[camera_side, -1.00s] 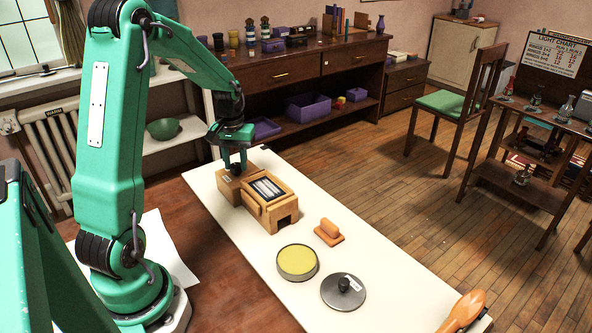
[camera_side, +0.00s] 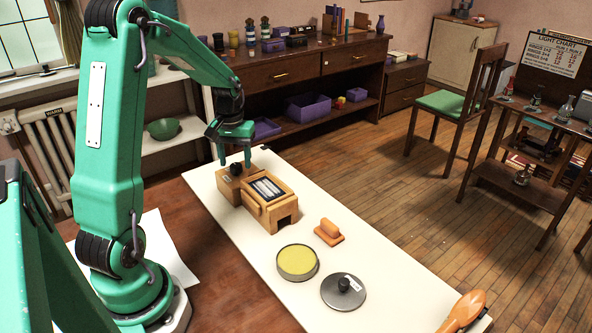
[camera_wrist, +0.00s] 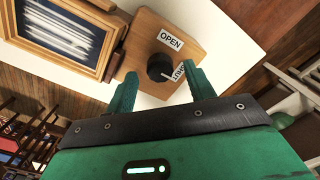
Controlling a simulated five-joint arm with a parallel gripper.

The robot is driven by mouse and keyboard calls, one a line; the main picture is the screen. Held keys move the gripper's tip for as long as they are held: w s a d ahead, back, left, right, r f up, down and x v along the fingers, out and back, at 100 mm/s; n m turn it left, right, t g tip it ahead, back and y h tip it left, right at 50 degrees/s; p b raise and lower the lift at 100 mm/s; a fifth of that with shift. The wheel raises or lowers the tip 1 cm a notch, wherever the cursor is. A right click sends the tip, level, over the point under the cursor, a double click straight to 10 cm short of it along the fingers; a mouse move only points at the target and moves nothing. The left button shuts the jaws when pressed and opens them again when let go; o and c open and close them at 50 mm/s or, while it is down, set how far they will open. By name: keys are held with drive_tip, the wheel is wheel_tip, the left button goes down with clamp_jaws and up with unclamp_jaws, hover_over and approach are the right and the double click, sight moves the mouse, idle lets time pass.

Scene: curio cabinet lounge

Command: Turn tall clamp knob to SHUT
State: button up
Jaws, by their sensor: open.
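The tall clamp knob (camera_side: 236,169) is a dark round knob on the light wooden block at the far end of the white board. In the wrist view, the knob (camera_wrist: 159,67) stands beside an OPEN label (camera_wrist: 171,40). A second label (camera_wrist: 179,71) sits at its right, turned sideways, partly hidden and hard to read. A short white mark shows beside the knob on that label's side. My gripper (camera_side: 235,161) is open above the knob, with one finger on each side and gaps between. Nothing is held.
A wooden frame box with a dark striped panel (camera_side: 267,188) adjoins the knob block. An orange-handled block (camera_side: 329,232), a yellow-filled round dish (camera_side: 297,262), a grey knobbed lid (camera_side: 343,291) and an orange handle (camera_side: 463,310) lie along the white board (camera_side: 385,275).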

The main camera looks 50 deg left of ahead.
sight(237, 166)
drive_tip(key=shift+r, duration=3.45)
drive_tip(key=shift+d+r, duration=0.25)
drive_tip(key=shift+d, duration=0.1)
drive_tip(key=s+d+r+m+t, duration=0.2)
drive_tip(key=s+d, duration=0.4)
drive_tip(key=d, duration=0.5)
drive_tip(key=s+d+r+m+t, duration=0.3)
drive_tip(key=s+d+r+m, duration=0.2)
drive_tip(key=d, duration=0.7)
drive_tip(key=shift+s+r+m+t, duration=0.15)
drive_tip(key=shift+s+m+t, duration=0.15)
drive_tip(key=shift+s+m, duration=0.45)
